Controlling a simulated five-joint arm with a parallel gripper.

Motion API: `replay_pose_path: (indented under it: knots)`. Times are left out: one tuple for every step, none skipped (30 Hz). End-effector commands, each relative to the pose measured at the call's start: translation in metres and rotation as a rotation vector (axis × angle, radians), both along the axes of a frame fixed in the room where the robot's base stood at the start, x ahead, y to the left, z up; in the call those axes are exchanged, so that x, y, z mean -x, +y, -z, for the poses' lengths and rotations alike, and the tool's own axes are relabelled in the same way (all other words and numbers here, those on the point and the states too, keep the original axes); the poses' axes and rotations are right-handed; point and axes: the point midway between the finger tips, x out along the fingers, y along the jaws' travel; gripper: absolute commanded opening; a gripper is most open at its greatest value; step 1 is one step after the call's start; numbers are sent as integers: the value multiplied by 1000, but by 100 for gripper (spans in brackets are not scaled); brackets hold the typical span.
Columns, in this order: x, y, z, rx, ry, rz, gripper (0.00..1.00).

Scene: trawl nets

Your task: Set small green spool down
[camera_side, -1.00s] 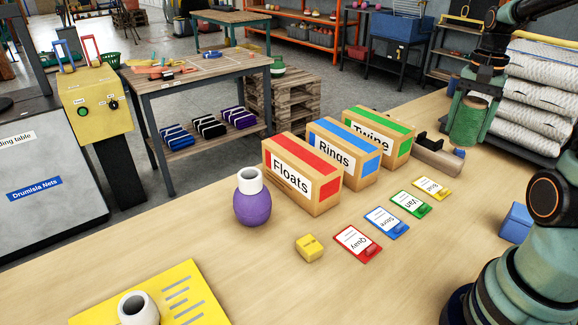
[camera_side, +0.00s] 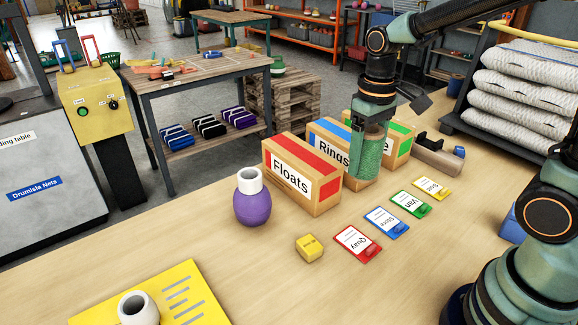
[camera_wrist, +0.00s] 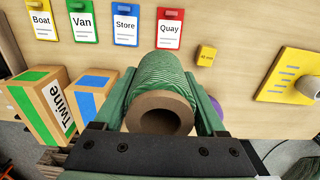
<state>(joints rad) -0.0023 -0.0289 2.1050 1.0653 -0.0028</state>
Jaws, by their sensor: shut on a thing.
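The small green spool (camera_side: 368,152) is wound with green twine. In the wrist view the spool (camera_wrist: 167,75) shows its brown cardboard core end toward the camera. My gripper (camera_side: 370,140) is shut on it, with a finger on each side. In the side view the spool hangs upright in front of the Rings box (camera_side: 330,147) and the Twine box (camera_side: 402,140), covering part of their labels. I cannot tell how high its lower end is above the table.
The Floats box (camera_side: 302,180), a purple float (camera_side: 252,205) and a yellow block (camera_side: 309,248) stand to the left. Quay (camera_side: 357,244), Store (camera_side: 386,222), Van (camera_side: 411,203) and Boat (camera_side: 432,188) cards lie in front. A yellow board (camera_side: 190,290) lies front left. Bare table surrounds the cards.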

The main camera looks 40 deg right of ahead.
Motion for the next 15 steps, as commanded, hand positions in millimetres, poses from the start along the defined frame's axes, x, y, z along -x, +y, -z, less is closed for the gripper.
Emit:
replay_pose_path:
  knots:
    - [0, 0, 0, 0, 0, 1, 1]
    - [0, 0, 0, 0, 0, 1, 1]
    - [0, 0, 0, 0, 0, 2, 1]
    - [0, 0, 0, 0, 0, 2, 1]
    - [0, 0, 0, 0, 0, 3, 1]
    - [0, 0, 0, 0, 0, 3, 1]
    - [0, -1, 0, 0, 0, 3, 1]
    - [0, -1, 0, 0, 0, 5, 1]
    - [0, -2, 0, 0, 0, 12, 1]
    - [0, -4, -1, 0, 0, 21, 1]
    - [0, -7, -1, 0, 0, 35, 1]
    - [0, -12, -2, 0, 0, 62, 1]
    - [0, -18, -2, 0, 0, 92, 1]
    - [0, -24, -3, 0, 0, 126, 1]
    - [1, -35, -4, 0, 0, 182, 1]
